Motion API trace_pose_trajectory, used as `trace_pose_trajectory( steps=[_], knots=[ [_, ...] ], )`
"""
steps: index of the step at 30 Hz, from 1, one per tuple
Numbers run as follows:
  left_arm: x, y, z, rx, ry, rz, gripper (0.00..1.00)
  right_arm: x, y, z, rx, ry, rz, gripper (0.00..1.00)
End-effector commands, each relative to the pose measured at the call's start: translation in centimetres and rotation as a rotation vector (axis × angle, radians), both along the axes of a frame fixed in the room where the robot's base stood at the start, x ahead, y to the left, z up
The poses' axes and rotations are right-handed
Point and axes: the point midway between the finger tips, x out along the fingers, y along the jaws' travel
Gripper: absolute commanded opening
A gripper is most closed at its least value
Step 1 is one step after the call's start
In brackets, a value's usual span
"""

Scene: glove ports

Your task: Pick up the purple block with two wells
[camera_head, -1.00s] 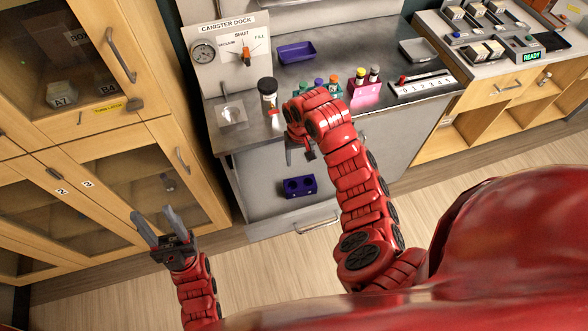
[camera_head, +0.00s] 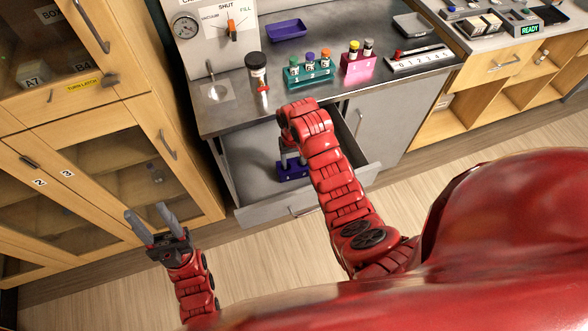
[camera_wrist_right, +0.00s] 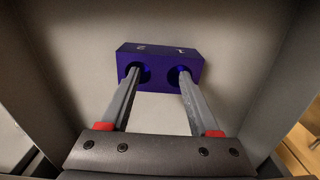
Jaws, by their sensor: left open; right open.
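The purple block (camera_head: 285,173) lies in the open grey drawer (camera_head: 254,187), partly hidden by my right arm in the head view. In the right wrist view the block (camera_wrist_right: 160,54) shows two round dark wells and the marks 1 and 2. My right gripper (camera_wrist_right: 158,73) is open, with one fingertip at each well. I cannot tell whether the tips are inside the wells or just above them. In the head view my right gripper (camera_head: 291,157) points down into the drawer. My left gripper (camera_head: 146,209) is open and empty, left of the drawer.
The drawer walls surround my right gripper. On the counter above stand a dark canister (camera_head: 257,74), a teal rack of vials (camera_head: 309,75), a pink rack (camera_head: 358,64) and a purple tray (camera_head: 286,30). Wooden cabinets (camera_head: 120,110) stand at left.

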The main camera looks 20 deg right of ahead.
Motion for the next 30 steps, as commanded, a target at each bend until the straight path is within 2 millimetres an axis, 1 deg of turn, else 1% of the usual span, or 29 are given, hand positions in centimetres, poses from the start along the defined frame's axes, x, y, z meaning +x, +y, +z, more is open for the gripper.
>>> trace_pose_trajectory(
  steps=[1,3,9,12,19,20,21,23,27,30],
  knots=[
    [0.0,0.0,0.9,0.0,0.0,0.0,0.5,0.0,0.0,-0.1,0.0,0.003,0.0,0.62],
    [0.0,0.0,1.4,0.0,0.0,0.0,0.5,0.0,-0.1,-0.9,-0.001,0.005,0.0,0.62],
    [0.0,0.0,2.0,0.0,0.0,0.0,0.5,0.2,-0.1,-3.0,0.0,0.001,0.0,0.62],
    [0.0,0.0,2.1,0.0,0.0,0.0,0.5,0.2,-0.1,-3.4,0.0,0.0,0.0,0.62],
    [0.0,0.0,2.0,0.0,0.0,0.0,0.5,0.2,-0.1,-3.6,0.0,-0.002,0.001,0.62],
    [0.0,0.0,2.0,0.0,0.0,0.0,0.5,0.2,-0.1,-3.6,0.0,-0.002,0.001,0.59],
    [0.0,0.0,2.0,0.0,0.0,0.0,0.5,0.2,-0.1,-3.6,0.001,-0.002,0.001,0.52],
    [0.0,0.0,2.0,0.0,0.0,0.0,0.5,0.2,-0.1,-3.5,0.001,-0.002,0.001,0.41],
    [0.0,0.0,2.0,0.0,0.0,0.0,0.5,0.2,-0.1,-3.5,0.001,-0.002,0.0,0.16],
    [0.0,0.0,2.0,0.0,0.0,0.0,0.5,0.2,-0.1,-3.5,0.001,-0.002,0.0,0.0]
  ],
)
